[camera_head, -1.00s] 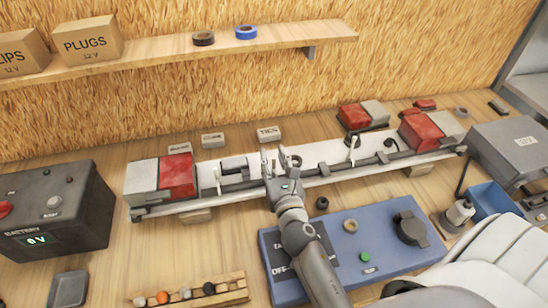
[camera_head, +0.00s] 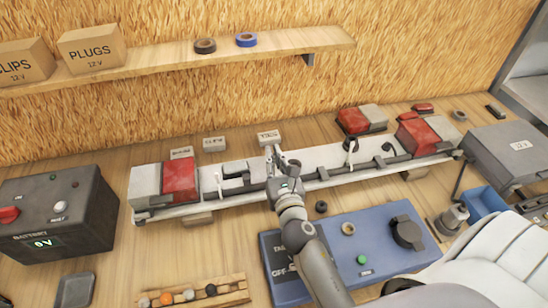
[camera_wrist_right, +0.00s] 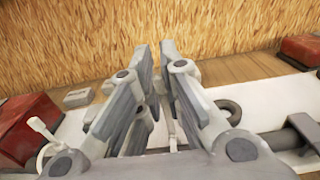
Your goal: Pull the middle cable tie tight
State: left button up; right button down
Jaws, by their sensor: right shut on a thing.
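The long white light board (camera_head: 315,167) lies across the bench, with a dark cable (camera_head: 328,172) along its front. My right gripper (camera_head: 271,153) is over the board's middle, shut on the middle cable tie. In the right wrist view the thin white middle cable tie (camera_wrist_right: 172,132) shows between the close-set fingers (camera_wrist_right: 159,75); the fingers hide part of it. The left cable tie (camera_head: 219,182) stands up from the cable and also shows in the right wrist view (camera_wrist_right: 40,130). The right cable tie (camera_head: 349,157) stands further right. My left gripper is not in view.
Red and grey lamps (camera_head: 180,178) sit at the board's left end and right end (camera_head: 418,135). A blue switch panel (camera_head: 375,255) lies in front. A battery box (camera_head: 60,215) stands left, a grey 12V box (camera_head: 505,148) right. A shelf (camera_head: 170,58) runs behind.

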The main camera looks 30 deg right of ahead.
jog(key=shift+r, duration=0.1)
jog(key=c, duration=1.5)
grip_release()
jog(key=shift+w, duration=0.1)
jog(key=shift+c, duration=0.2)
notch_tip(320, 180, up, 10)
jog(key=shift+f, duration=0.1)
